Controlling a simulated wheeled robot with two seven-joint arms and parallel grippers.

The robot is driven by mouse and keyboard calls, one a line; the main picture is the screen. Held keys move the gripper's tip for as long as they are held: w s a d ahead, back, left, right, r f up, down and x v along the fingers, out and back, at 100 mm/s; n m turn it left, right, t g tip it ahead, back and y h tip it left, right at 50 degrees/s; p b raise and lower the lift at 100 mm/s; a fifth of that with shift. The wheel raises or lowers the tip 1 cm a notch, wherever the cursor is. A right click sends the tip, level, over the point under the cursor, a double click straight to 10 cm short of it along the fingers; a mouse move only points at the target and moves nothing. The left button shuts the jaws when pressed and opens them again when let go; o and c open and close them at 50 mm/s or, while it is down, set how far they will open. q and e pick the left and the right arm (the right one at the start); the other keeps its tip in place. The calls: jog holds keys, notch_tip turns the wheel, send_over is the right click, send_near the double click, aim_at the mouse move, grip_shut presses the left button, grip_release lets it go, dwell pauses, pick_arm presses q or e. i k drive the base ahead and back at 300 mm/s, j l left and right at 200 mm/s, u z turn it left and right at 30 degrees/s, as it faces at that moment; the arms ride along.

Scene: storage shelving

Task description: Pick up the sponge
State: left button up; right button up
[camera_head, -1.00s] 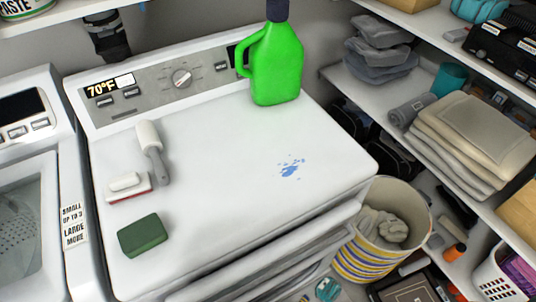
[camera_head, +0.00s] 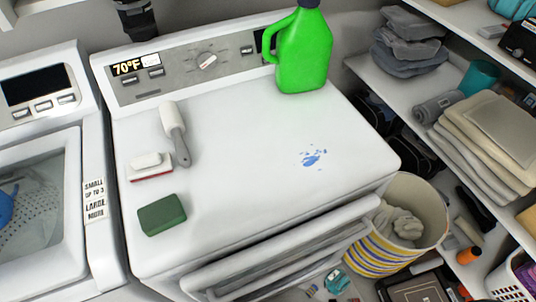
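The sponge is a dark green block (camera_head: 162,215) lying flat on the white dryer top (camera_head: 250,170), near its front left corner. A white and red brush (camera_head: 151,167) lies just behind it, apart from it. Neither of my grippers shows in the head view.
A grey-handled brush with a white head (camera_head: 174,130) lies behind the sponge. A green jug (camera_head: 304,52) stands at the back right, and a blue stain (camera_head: 313,158) marks the top. A striped basket (camera_head: 402,220) and shelves (camera_head: 405,105) stand to the right. The middle of the top is clear.

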aim_at(160, 216)
jog(key=u, duration=0.95)
